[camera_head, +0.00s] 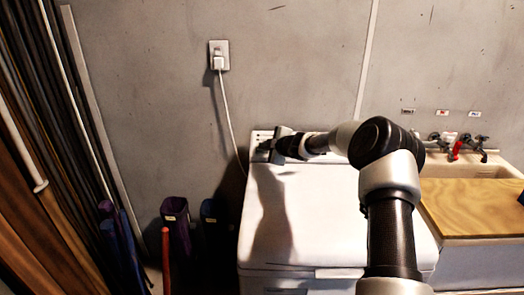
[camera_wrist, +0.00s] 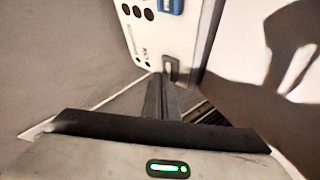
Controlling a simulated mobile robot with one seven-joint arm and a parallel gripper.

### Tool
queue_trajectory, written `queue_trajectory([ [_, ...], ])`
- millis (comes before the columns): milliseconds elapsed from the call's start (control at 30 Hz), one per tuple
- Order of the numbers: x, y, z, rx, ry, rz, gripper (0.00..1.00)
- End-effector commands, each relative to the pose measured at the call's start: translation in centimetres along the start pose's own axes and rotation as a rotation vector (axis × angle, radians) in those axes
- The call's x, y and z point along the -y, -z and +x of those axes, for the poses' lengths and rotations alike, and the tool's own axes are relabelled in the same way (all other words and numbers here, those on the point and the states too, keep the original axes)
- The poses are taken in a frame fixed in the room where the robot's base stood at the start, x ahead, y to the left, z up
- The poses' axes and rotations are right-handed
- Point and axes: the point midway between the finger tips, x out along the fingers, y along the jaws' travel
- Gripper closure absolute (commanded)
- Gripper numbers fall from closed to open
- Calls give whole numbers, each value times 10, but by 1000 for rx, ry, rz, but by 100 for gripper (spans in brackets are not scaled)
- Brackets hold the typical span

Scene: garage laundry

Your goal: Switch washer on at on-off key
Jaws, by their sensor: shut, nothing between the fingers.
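The white washer (camera_head: 320,225) stands against the grey wall, its lid shut. Its narrow control panel (camera_head: 261,138) runs along the back edge, partly hidden by my arm. In the wrist view the panel (camera_wrist: 150,32) shows dark round buttons, a blue part (camera_wrist: 170,6) and a small grey key (camera_wrist: 171,68) at its near end, which looks like the on-off key. My gripper (camera_head: 276,145) is at the panel's left end. In the wrist view its fingers (camera_wrist: 161,78) are shut and empty, tips just beside the key; I cannot tell whether they touch it.
A sink (camera_head: 470,170) with a wooden board (camera_head: 475,208) and taps (camera_head: 455,142) stands to the right. A plug (camera_head: 218,62) with a white cord is on the wall behind. Dark rolled items (camera_head: 178,230) stand left of the washer. The lid's top is clear.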

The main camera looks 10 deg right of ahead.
Motion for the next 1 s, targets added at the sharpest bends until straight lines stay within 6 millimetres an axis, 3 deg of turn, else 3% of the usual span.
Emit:
queue_trajectory([
  [1000, 4, -4, 6, 0, -1, 0, 100],
])
